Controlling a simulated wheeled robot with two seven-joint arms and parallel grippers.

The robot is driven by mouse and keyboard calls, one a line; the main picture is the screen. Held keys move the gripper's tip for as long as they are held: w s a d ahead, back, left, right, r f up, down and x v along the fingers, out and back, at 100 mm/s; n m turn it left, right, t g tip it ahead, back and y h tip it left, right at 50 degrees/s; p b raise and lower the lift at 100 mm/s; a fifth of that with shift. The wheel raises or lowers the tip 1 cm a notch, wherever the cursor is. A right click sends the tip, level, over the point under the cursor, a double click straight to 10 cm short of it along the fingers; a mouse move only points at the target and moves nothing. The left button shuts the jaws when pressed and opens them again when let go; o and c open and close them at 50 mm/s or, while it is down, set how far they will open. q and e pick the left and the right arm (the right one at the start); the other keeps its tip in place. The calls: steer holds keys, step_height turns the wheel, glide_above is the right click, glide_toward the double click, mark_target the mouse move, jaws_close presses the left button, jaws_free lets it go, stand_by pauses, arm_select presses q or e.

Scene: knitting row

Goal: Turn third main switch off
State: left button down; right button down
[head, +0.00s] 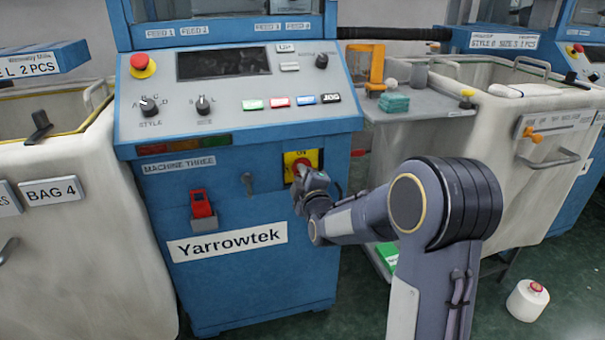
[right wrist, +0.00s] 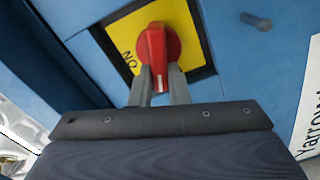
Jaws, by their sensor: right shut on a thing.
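The main switch of machine three is a red rotary knob (head: 301,168) on a yellow plate (head: 289,161) at the right of the blue front panel. In the right wrist view the knob (right wrist: 152,45) stands on the yellow plate (right wrist: 188,30), with a black "ON" label beside it. My right gripper (head: 303,181) reaches the switch from below right and hides part of it. In the right wrist view my right gripper (right wrist: 161,82) is shut on the knob's handle, one finger on each side. My left gripper is not in view.
The sloped control panel (head: 235,125) above has knobs, buttons and a red emergency stop (head: 143,65). A side shelf (head: 425,112) and fabric bin (head: 505,160) stand right.

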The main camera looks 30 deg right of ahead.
steer(key=shift+a+f+n+p, duration=0.1)
steer(key=shift+f+n+p, duration=0.05)
steer(key=shift+n, duration=0.8)
steer(key=shift+f+n+p, duration=0.15)
steer(key=shift+n, duration=0.8)
steer(key=c, duration=1.4)
jaws_free()
steer(key=p+v, duration=0.1)
steer(key=v, duration=0.6)
steer(key=shift+s, duration=0.35)
